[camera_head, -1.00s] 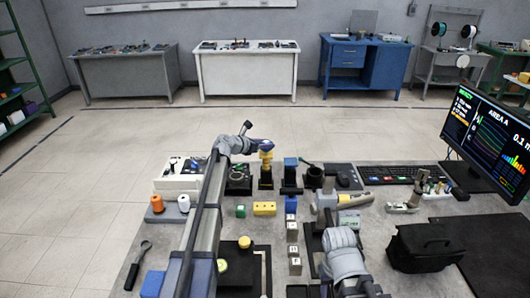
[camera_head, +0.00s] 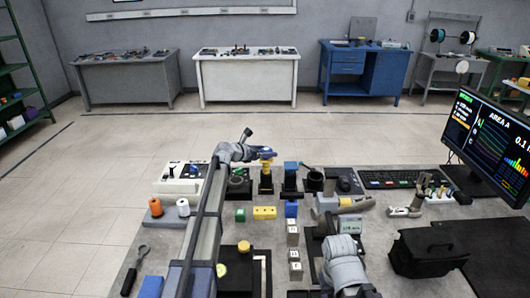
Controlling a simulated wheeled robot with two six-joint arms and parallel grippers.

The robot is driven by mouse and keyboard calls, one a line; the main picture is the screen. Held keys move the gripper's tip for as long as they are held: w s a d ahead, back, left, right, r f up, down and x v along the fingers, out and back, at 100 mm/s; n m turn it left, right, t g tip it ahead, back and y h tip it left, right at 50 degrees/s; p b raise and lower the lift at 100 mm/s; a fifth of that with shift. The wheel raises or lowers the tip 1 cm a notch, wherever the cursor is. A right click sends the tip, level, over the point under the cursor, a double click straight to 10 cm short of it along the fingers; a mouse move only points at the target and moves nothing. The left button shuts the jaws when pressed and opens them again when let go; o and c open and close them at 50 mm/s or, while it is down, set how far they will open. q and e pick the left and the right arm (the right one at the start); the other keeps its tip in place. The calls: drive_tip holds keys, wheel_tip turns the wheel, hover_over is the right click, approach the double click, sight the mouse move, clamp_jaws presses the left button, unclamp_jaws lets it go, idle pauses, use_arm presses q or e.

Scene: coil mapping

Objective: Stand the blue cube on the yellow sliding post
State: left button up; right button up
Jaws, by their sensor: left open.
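A yellow post (camera_head: 266,170) stands on a dark base in the row of fixtures at the back of the bench. My left gripper (camera_head: 266,153) is open, right at the top of this post. Something blue shows between the gripper and the post top; I cannot tell whether it is a cube or part of the gripper. A blue block (camera_head: 291,208) lies on the bench in front, beside a yellow block (camera_head: 265,213) and a green cube (camera_head: 240,215). My right arm is at the lower centre, but its gripper does not show.
White lettered cubes (camera_head: 293,240) line the middle. A black case (camera_head: 428,252) and a monitor (camera_head: 490,140) stand at right. Bare bench lies between several blocks.

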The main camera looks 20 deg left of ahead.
use_arm(q)
drive_tip(key=shift+r, duration=0.1)
use_arm(e)
drive_tip(key=shift+r, duration=0.1)
use_arm(q)
drive_tip(key=shift+s+r+p, duration=0.15)
drive_tip(key=shift+r+p, duration=0.1)
drive_tip(key=shift+p, duration=0.05)
use_arm(e)
drive_tip(key=shift+r, duration=0.2)
use_arm(q)
drive_tip(key=p+v, duration=0.4)
drive_tip(key=v, duration=0.7)
drive_tip(key=shift+s+a, duration=0.25)
use_arm(e)
wheel_tip(320, 180, up, 4)
drive_tip(key=shift+r, duration=0.15)
